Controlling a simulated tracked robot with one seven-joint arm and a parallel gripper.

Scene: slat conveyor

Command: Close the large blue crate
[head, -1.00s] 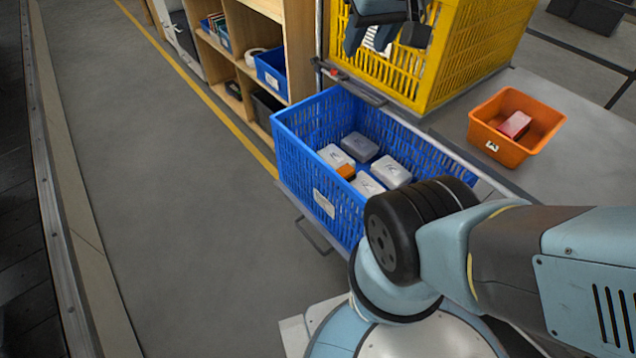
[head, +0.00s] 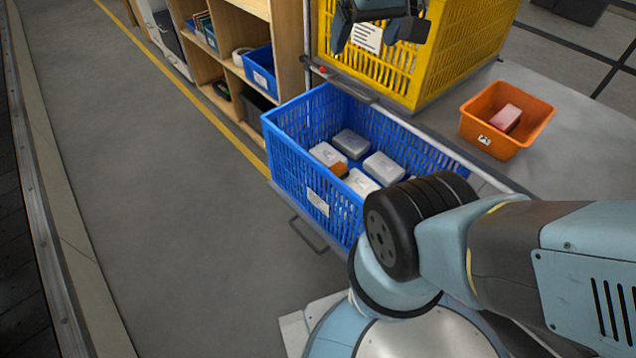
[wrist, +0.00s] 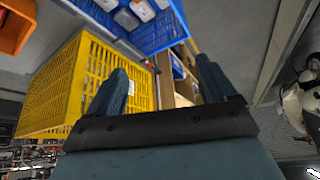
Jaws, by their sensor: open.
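The large blue crate (head: 290,160) stands open-topped at the centre of the head view, on a pulled-out tray with a bar handle (head: 307,236). Several pale boxes (head: 384,168) and a small orange item (head: 338,169) lie inside. My arm hides its near right corner. The crate also shows at the top of the wrist view (wrist: 162,35). My gripper (head: 375,38) is open and empty, above and behind the blue crate, in front of the yellow crate in the head view. Its two spread fingers show in the wrist view (wrist: 162,72).
A yellow crate (head: 460,60) stands on the grey bench behind the blue crate. An orange bin (head: 512,145) holding a pinkish box (head: 506,118) is to its right. A wooden shelf unit (head: 290,50) stands behind left. The floor (head: 170,200) left of the blue crate is clear.

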